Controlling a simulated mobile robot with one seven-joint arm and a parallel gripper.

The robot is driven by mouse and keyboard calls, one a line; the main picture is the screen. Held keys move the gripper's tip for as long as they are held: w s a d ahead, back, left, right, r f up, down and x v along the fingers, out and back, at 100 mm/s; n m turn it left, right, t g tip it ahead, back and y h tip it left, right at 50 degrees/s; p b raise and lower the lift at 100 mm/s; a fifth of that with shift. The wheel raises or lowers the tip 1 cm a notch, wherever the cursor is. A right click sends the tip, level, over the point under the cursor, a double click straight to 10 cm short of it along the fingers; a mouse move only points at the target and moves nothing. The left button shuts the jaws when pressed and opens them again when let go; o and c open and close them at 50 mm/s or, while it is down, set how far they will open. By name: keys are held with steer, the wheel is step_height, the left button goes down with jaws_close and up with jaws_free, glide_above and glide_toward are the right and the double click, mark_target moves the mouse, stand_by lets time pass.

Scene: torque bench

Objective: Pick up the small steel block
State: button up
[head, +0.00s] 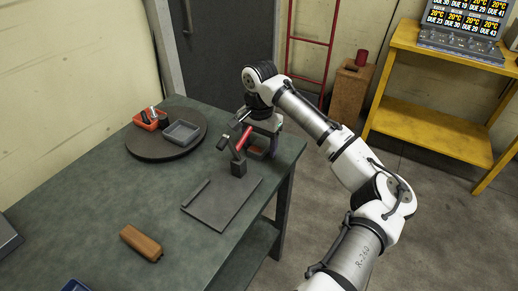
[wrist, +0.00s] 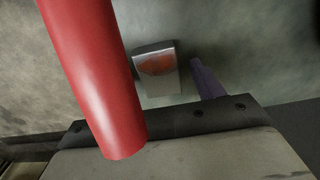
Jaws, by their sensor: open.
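The small steel block (wrist: 157,84) shows in the wrist view on the grey-green bench top, with a reddish patch on its upper face. I cannot make it out in the head view. My gripper (head: 262,150) is low over the far right corner of the bench. In the wrist view one purplish finger (wrist: 206,80) lies just right of the block, apart from it. The other finger is not visible, and a red handle (wrist: 98,75) crosses the left side close to the camera. My gripper is open and empty.
The red handle (head: 244,138) leans from a dark stand (head: 238,168) beside my gripper. A grey plate (head: 215,208) lies in front. A turntable (head: 150,151) bears a red bin (head: 146,124) and a grey bin (head: 182,132). A brown wooden piece (head: 142,243) lies front left.

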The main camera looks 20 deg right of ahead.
steer(key=c, duration=1.4)
steer(key=shift+r, duration=0.15)
steer(key=shift+c, duration=0.2)
